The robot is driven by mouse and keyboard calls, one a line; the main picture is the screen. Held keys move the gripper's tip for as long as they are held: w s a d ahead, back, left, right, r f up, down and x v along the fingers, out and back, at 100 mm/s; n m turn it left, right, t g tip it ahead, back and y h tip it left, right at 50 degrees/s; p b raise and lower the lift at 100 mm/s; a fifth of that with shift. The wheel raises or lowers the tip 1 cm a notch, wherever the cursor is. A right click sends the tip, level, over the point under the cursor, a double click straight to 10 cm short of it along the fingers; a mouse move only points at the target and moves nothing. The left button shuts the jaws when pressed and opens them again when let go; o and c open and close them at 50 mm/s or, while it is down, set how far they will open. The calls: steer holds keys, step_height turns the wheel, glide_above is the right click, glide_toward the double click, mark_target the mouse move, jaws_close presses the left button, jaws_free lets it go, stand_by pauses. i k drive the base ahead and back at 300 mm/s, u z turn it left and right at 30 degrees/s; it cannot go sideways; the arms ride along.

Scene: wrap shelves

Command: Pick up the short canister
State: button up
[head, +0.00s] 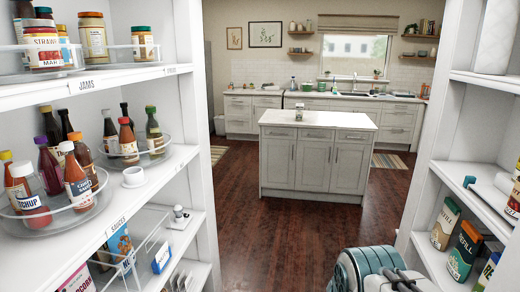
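No thing in the head view can be named the short canister with certainty. A cylindrical green and cream container (445,223) stands upright on the right lower shelf. A small jar-like item (299,112) stands on the kitchen island, too small to make out well. A short white round piece (133,177) sits at the front of the left sauces shelf. Teal and white parts of my arm show at the bottom right of centre. I cannot make out my gripper's fingers, and nothing held is visible.
Left shelves (100,235) hold jars above and sauce bottles in clear round trays below. A green "REFILL" pack (465,250) stands on the right lower shelf. Open wooden floor (285,225) lies between the shelves, up to the island (318,160).

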mark_target(299, 110)
steer(key=i, duration=7.3)
steer(key=z, duration=2.9)
